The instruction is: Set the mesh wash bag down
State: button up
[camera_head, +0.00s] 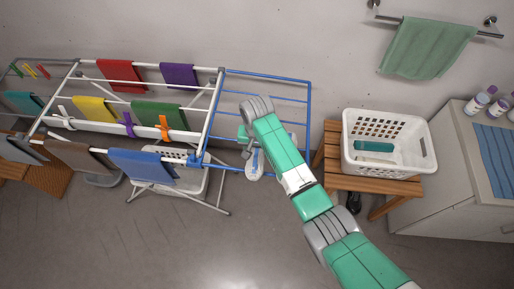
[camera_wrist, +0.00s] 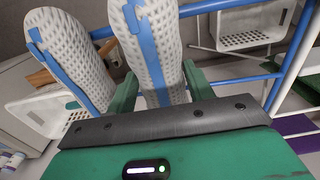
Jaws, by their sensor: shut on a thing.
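My gripper (camera_wrist: 160,78) is shut on the mesh wash bag (camera_wrist: 152,40), a white, dotted mesh with blue bands. One rounded part of it stands between my two green fingers. A similar white mesh part with a blue band shows left of the fingers; I cannot tell how the two join. In the head view, the bag (camera_head: 255,165) shows as a small white and blue shape below my wrist, beside the blue wing of the drying rack (camera_head: 309,110). The wrist hides part of it. I cannot tell whether it touches the wing.
Coloured cloths hang on the rack at left. A white basket (camera_head: 388,165) holding a teal item stands on a wooden stool (camera_head: 328,160) at right. Another white basket (camera_head: 190,183) sits under the rack. A counter (camera_head: 458,150) with bottles is far right. The front floor is bare.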

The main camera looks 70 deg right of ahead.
aim_at(257, 149)
jog(key=o, duration=1)
jog(key=shift+f, duration=0.1)
notch_tip(257, 149, up, 12)
jog(key=shift+r+b, duration=0.15)
jog(key=shift+b, duration=0.6)
